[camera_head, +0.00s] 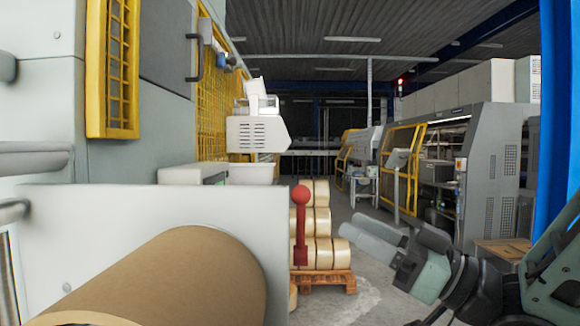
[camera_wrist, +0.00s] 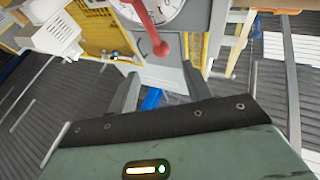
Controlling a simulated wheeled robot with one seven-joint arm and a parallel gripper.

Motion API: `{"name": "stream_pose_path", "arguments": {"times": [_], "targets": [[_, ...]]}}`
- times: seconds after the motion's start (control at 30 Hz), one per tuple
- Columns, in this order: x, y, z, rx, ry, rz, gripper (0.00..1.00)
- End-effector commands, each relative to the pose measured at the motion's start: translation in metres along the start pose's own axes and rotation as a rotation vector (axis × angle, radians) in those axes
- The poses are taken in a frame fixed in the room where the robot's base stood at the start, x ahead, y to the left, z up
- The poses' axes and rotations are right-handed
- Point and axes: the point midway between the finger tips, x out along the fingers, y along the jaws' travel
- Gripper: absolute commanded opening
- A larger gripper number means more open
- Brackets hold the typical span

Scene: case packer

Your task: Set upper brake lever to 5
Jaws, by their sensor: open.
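A red lever (camera_head: 301,225) with a ball knob stands upright at the right edge of the pale machine panel in the head view. It is the only lever I see. In the wrist view the red lever (camera_wrist: 148,27) ends in a ball in front of a white round dial (camera_wrist: 174,8); the dial is cut off by the top edge and its figures are unreadable. My gripper (camera_head: 352,234) is to the right of the lever, apart from it. In the wrist view my gripper (camera_wrist: 161,90) is open and empty, its fingers apart, with the ball beyond them.
A large brown roll (camera_head: 165,275) sits in front of the pale panel (camera_head: 220,205). Several cream rolls (camera_head: 322,253) are stacked on a wooden pallet (camera_head: 335,281) behind the lever. A blue post (camera_head: 560,120) stands at the right. Grey floor lies open beyond my arm.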

Motion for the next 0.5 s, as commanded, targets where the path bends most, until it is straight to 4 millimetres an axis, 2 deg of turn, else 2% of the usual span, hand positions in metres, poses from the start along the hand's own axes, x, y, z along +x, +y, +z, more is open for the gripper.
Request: {"name": "stream_pose_path", "arguments": {"times": [0.03,0.27,0.5], "targets": [[0.005,0.000,-0.005,0.005,-0.003,0.001,0.49],[0.015,-0.002,-0.005,0.005,-0.004,0.003,0.49],[0.061,-0.003,-0.004,0.001,-0.001,0.000,0.49]]}}
